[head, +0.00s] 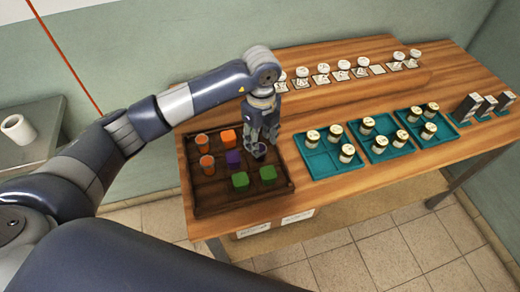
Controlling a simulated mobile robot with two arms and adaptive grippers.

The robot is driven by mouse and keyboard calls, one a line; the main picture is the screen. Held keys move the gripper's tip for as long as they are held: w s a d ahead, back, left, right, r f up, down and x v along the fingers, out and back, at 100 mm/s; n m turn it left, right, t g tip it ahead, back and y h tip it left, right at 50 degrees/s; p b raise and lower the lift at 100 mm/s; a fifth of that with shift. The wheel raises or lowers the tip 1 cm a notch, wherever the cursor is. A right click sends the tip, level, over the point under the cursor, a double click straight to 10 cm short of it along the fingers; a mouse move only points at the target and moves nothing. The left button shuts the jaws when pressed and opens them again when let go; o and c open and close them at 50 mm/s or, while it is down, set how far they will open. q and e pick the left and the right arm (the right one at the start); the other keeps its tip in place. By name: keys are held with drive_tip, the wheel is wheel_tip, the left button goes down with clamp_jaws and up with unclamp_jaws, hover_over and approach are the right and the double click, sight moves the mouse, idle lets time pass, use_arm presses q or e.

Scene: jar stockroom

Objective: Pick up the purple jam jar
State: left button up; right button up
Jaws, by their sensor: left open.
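A dark brown divided tray (204,206) stands at the left end of the wooden table. In its middle is a purple block-like item (233,158). A small dark, round-topped thing (260,151), perhaps a purple jar, stands in the tray's right part, partly hidden by my left gripper (262,143). The left gripper points down over it with its fingers open, just to the right of the purple block-like item. I cannot tell whether the fingers touch the dark thing. My right gripper is not in view.
The tray also holds orange jars (202,140), an orange block (228,136) and green blocks (240,180). To the right, teal trays (318,169) hold white-lidded jars. More jars (323,69) line the back. Dark boxes (468,106) stand at the far right.

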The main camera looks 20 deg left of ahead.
sight(260, 150)
use_arm(q)
drive_tip(key=shift+f, duration=0.3)
drive_tip(key=shift+w+f+p, duration=0.1)
drive_tip(key=shift+f+p, duration=0.25)
drive_tip(key=f+p, duration=0.1)
drive_tip(key=f, duration=0.3)
drive_tip(key=shift+a+f+p, duration=0.15)
drive_tip(key=shift+a+p, duration=0.05)
drive_tip(key=shift+p, duration=0.15)
drive_tip(key=shift+f, duration=0.15)
drive_tip(key=shift+c, duration=0.4)
drive_tip(key=c, duration=0.8)
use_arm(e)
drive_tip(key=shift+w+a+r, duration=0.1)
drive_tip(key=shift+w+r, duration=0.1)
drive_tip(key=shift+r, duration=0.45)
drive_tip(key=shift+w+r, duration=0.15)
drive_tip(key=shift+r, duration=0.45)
